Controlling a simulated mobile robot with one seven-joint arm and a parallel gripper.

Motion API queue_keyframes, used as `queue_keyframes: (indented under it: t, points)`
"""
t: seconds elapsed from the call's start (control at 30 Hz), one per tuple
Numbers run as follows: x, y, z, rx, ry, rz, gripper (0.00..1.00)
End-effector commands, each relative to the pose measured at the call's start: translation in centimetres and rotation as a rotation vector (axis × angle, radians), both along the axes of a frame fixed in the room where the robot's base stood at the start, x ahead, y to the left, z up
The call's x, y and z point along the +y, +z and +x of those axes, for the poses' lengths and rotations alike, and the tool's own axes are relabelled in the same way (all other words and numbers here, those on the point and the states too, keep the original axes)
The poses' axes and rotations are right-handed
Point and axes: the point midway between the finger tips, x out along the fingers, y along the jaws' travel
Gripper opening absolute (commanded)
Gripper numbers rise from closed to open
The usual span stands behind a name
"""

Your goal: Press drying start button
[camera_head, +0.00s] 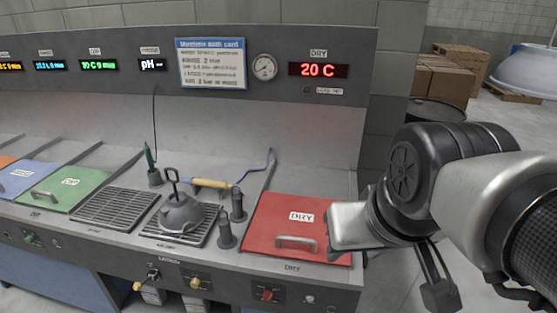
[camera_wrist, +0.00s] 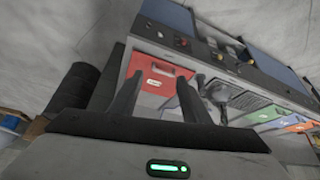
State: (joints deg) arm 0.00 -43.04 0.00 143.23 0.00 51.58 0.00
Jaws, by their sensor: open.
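The red DRY lid (camera_head: 270,228) is shut, with a metal handle; it also shows between my fingers in the wrist view (camera_wrist: 170,72). Below it, the front panel has a red knob (camera_head: 267,295) and a small pale round button (camera_head: 309,299) to its right. I cannot read a label on that button. My gripper (camera_wrist: 158,88) is open and empty in the wrist view. In the head view my arm reaches in from the right, its end over the lid's right edge; the fingertips are not clear there. A red display (camera_head: 319,70) reads 20 C under a DRY label.
A grey hood-shaped part (camera_head: 181,212) with a hook sits on a grate left of the lid. Dark posts (camera_head: 227,235) stand beside it. A yellow-handled tool (camera_head: 211,184) lies behind. Cartons (camera_head: 441,80) and a dark drum (camera_head: 436,112) stand at the back right.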

Motion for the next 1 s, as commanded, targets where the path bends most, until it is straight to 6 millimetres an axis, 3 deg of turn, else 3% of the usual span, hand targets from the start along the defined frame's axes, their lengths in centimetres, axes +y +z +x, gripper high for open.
queue_keyframes:
  t: [0.03,0.23,1.0]
  points:
    - [0.0,-0.02,0.0,0.001,0.0,0.0,0.34]
    - [0.0,-0.03,0.01,0.001,0.0,0.0,0.0]
    - [0.0,-0.03,0.01,0.001,0.0,0.0,0.0]
